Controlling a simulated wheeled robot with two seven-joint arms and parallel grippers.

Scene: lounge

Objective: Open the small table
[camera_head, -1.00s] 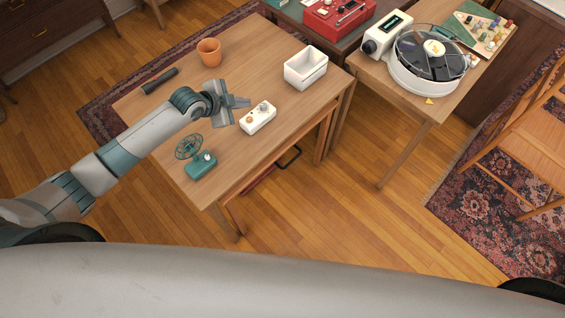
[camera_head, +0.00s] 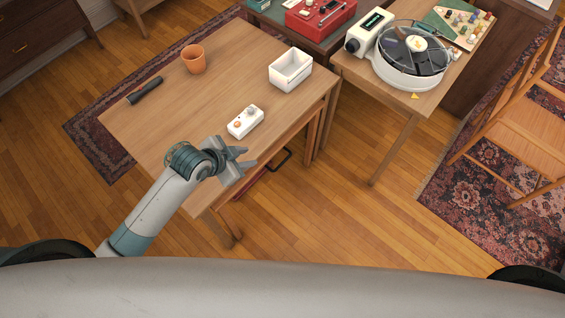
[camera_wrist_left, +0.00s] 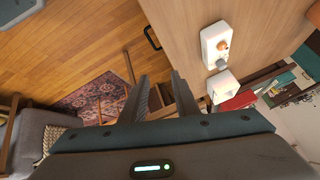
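The small wooden table (camera_head: 222,92) stands in front of me; its top also shows in the left wrist view (camera_wrist_left: 178,25). A dark handle (camera_head: 281,160) sticks out below its right-hand edge, and it shows at the top of the left wrist view (camera_wrist_left: 152,38). My left gripper (camera_head: 249,158) is near the table's near right edge, a little left of the handle and not touching it in the picture. Its two fingers (camera_wrist_left: 160,88) are apart with nothing between them. My right gripper is out of view.
On the tabletop are a white box with knobs (camera_head: 245,122), a white bin (camera_head: 290,70), an orange pot (camera_head: 193,59) and a black flashlight (camera_head: 145,90). Floor (camera_head: 330,215) right of the handle is clear.

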